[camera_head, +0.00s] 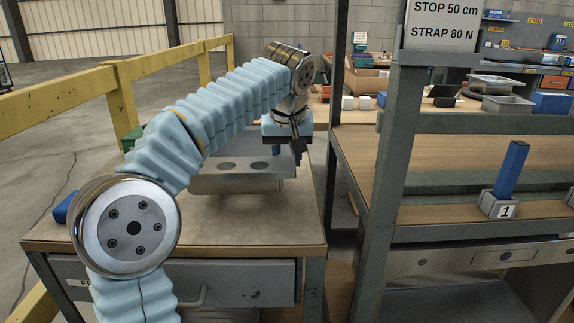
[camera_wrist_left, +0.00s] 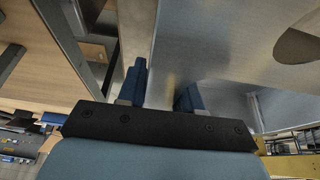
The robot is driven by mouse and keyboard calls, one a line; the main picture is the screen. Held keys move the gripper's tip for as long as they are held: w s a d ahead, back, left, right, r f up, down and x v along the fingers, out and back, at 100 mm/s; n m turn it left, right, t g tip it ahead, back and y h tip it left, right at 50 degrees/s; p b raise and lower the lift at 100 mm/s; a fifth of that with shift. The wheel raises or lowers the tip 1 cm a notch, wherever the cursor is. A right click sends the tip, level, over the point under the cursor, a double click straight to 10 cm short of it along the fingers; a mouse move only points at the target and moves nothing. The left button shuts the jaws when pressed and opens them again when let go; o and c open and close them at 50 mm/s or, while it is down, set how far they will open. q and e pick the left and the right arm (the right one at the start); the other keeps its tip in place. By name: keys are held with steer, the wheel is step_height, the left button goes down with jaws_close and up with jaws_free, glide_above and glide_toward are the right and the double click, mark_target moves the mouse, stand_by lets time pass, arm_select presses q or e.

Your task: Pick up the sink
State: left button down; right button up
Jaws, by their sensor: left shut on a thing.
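The sink (camera_head: 238,184) is a grey metal piece with two dark round holes in its top. It is over the wooden table at the left in the head view. Its large smooth metal face (camera_wrist_left: 225,45) fills much of the left wrist view, with part of one hole at the right edge. My left gripper (camera_head: 287,153) is at the sink's right end, shut on its edge. In the left wrist view its two blue fingers (camera_wrist_left: 161,88) stand on either side of the metal edge. I cannot tell whether the sink touches the table. My right gripper is not in view.
The wooden table top (camera_head: 170,230) is clear in front of the sink. A dark metal rack post (camera_head: 397,150) stands right of the table. A blue upright bar in a block marked 1 (camera_head: 498,205) stands on the rack's shelf. A yellow rail (camera_head: 80,90) runs along the left.

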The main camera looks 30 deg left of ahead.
arm_select(q)
steer(key=s+r, duration=0.2)
steer(key=r, duration=0.1)
steer(key=s+r, duration=0.1)
steer(key=shift+s+d+r, duration=0.15)
steer(key=shift+s+d, duration=0.05)
steer(key=shift+d, duration=0.05)
steer(key=s+r, duration=0.1)
steer(key=s, duration=0.1)
steer(key=s+r, duration=0.1)
steer(key=s, duration=0.2)
steer(key=s+d+r, duration=0.1)
steer(key=s+r, duration=0.1)
steer(key=s, duration=0.1)
steer(key=shift+s+d, duration=0.1)
step_height(320, 180, up, 2)
steer(key=s+p, duration=0.1)
steer(key=p, duration=0.1)
step_height(320, 180, up, 4)
glide_above(262, 169)
steer(key=s, duration=0.2)
steer(key=shift+w+d+r, duration=0.15)
steer(key=shift+w+r, duration=0.05)
steer(key=shift+w, duration=0.05)
